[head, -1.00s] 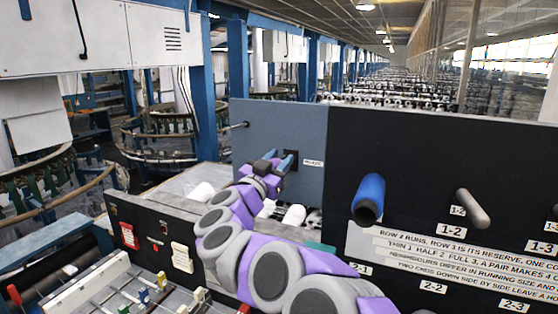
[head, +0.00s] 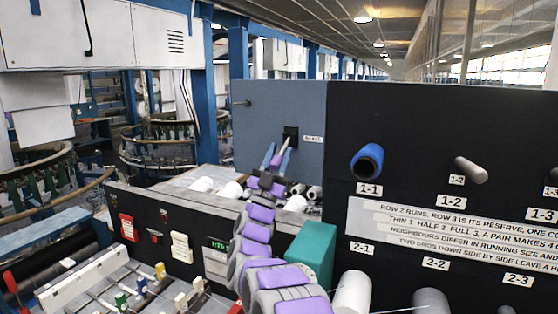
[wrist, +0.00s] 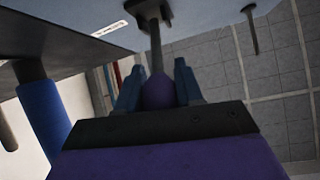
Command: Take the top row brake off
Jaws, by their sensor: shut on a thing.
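The brake lever sticks out of a black plate (head: 290,135) on the blue-grey panel (head: 265,112), beside a small white label too blurred to read surely. Its purple knob (head: 277,160) is at the lower end. My gripper (head: 276,158) is below the plate with its blue fingers on either side of the knob. In the wrist view the fingers (wrist: 158,88) are shut on the purple knob (wrist: 158,93), and the grey lever shaft (wrist: 155,48) runs from it to the dark plate (wrist: 147,10).
A thin peg (head: 242,103) sticks out of the same panel at its left. The dark board (head: 430,130) at right carries a blue spool (head: 367,161) and a grey peg (head: 470,169). White cylinders (head: 202,184) and a teal box (head: 311,254) stand near my arm.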

